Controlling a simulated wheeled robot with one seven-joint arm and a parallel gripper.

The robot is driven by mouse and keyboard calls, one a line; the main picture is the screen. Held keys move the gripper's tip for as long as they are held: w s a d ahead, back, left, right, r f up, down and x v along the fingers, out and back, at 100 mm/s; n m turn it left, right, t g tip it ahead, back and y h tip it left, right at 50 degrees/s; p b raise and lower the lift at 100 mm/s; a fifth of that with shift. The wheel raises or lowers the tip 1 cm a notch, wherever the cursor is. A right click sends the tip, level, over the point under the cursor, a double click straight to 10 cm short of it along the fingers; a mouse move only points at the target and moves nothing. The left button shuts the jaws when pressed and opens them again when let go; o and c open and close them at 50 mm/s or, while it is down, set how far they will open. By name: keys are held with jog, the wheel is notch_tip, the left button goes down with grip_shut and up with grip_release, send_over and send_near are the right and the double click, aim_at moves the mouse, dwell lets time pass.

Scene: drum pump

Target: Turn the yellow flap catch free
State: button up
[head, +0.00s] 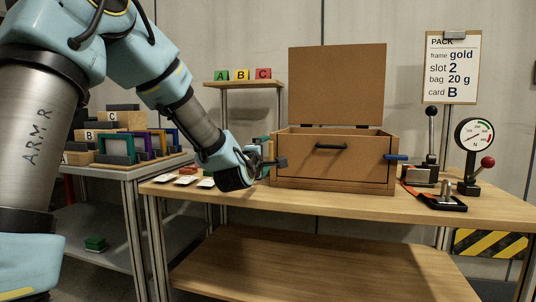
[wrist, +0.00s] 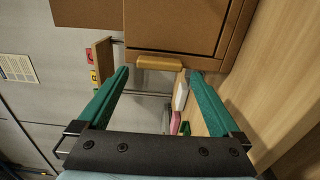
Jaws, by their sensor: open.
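The yellow flap catch (wrist: 158,62) is a short bar on the side of the brown wooden box (wrist: 172,24). In the wrist view it lies crosswise, just ahead of and between the fingertips. My gripper (wrist: 158,76) is open, with one green finger to each side of the catch and nothing held. I cannot tell whether a finger touches it. In the head view my gripper (head: 274,161) is at the left side of the box (head: 335,178), and the catch is not clearly visible there. The box's lid (head: 337,84) stands upright, and its front has a dark handle (head: 331,146).
A blue lever (head: 397,157) sticks out at the box's right. White cards (head: 187,180) lie left of the box. A shelf behind holds A, B, C blocks (head: 242,75).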

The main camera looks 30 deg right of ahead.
jog(key=v, duration=0.7)
jog(key=shift+s+a, duration=0.15)
jog(key=shift+s, duration=0.05)
